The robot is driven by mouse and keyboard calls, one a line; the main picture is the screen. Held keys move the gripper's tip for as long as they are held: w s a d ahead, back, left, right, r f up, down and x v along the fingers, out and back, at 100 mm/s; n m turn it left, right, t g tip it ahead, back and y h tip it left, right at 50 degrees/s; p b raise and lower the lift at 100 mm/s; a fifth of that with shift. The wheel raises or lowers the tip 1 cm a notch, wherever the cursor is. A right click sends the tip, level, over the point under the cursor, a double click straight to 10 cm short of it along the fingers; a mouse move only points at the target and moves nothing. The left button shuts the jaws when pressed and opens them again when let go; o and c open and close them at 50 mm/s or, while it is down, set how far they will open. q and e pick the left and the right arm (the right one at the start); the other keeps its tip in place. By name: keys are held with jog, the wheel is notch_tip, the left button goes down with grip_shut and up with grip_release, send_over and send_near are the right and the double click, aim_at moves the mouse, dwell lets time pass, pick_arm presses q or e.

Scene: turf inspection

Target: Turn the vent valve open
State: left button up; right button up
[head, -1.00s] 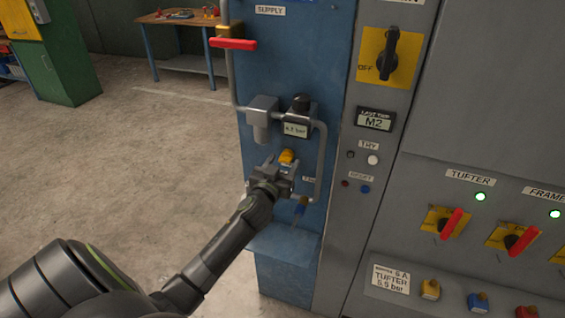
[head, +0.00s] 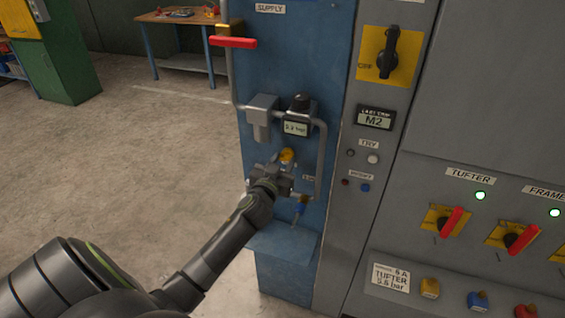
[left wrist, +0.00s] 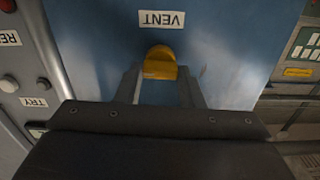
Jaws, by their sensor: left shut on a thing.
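The yellow vent valve handle (head: 287,155) is on the blue supply panel, below the gauge. In the left wrist view the yellow handle (left wrist: 160,62) shows under an upside-down VENT label (left wrist: 161,18). My left gripper (head: 282,166) is shut on the handle, with one finger on each side of it in the left wrist view (left wrist: 160,82). The gripper covers the lower part of the handle in the head view. My right gripper is out of view.
A pressure gauge (head: 297,128) and grey pipes (head: 319,160) sit close around the gripper. A red supply lever (head: 234,42) is above. Grey control cabinets (head: 490,80) stand to the right; the floor at left is clear.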

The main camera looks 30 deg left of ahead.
pick_arm(q)
jog(key=m, duration=0.3)
jog(key=shift+m, duration=0.4)
jog(key=m, duration=0.4)
jog(key=shift+d+p, duration=0.1)
jog(key=shift+p, duration=0.3)
jog(key=m+p, duration=0.1)
jog(key=m, duration=0.4)
jog(key=shift+f+m+p, duration=0.2)
jog(key=shift+m+p, duration=0.3)
jog(key=shift+m, duration=1.6)
jog(key=o, duration=1)
jog(key=shift+d, duration=0.1)
